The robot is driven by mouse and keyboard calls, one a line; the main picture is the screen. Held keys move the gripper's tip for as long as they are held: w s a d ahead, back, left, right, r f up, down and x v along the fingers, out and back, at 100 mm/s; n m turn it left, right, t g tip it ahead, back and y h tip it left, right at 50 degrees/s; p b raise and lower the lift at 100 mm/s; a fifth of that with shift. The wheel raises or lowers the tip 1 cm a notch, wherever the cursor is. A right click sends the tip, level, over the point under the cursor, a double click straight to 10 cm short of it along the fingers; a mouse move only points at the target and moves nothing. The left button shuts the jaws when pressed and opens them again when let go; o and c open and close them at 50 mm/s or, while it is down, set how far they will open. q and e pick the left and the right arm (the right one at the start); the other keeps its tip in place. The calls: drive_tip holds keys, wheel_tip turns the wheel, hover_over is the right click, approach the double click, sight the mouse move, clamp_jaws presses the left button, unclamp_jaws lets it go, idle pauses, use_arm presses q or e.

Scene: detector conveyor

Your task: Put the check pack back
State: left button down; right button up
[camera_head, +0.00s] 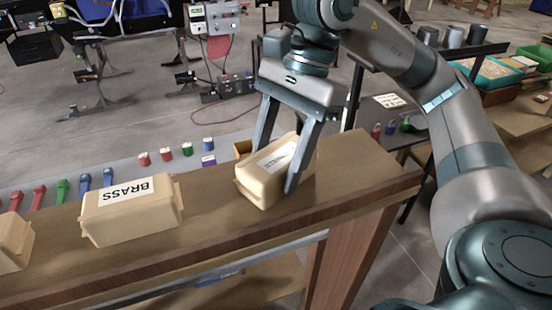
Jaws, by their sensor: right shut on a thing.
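A tan pack (262,186) with a white label is between the fingers of my right gripper (277,165), near the right end of a wooden counter (354,160). The gripper points down and is shut on this pack. The pack sits at an angle, on or just above the counter; I cannot tell which. Its label is partly hidden by a finger and cannot be read. A similar tan pack (131,220) with a label reading BRASS stands to its left on the counter. Part of another tan pack (12,243) shows at the left edge. My left gripper is not in view.
Behind the counter, a grey surface carries red, green and blue items (144,159). A small open brown box (243,148) stands behind the held pack. Teal and green trays (491,73) are at the far right. The counter is bare between the two nearer packs and at its right end.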

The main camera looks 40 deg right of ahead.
drive_tip(key=o, duration=1.5)
drive_tip(key=shift+r+p, duration=0.2)
drive_tip(key=shift+p, duration=0.1)
drive_tip(key=shift+d+r, duration=0.15)
drive_tip(key=shift+r, duration=0.1)
drive_tip(key=b+v, duration=0.3)
drive_tip(key=v, duration=0.8)
drive_tip(key=shift+d+r, duration=0.1)
drive_tip(key=shift+r, duration=0.05)
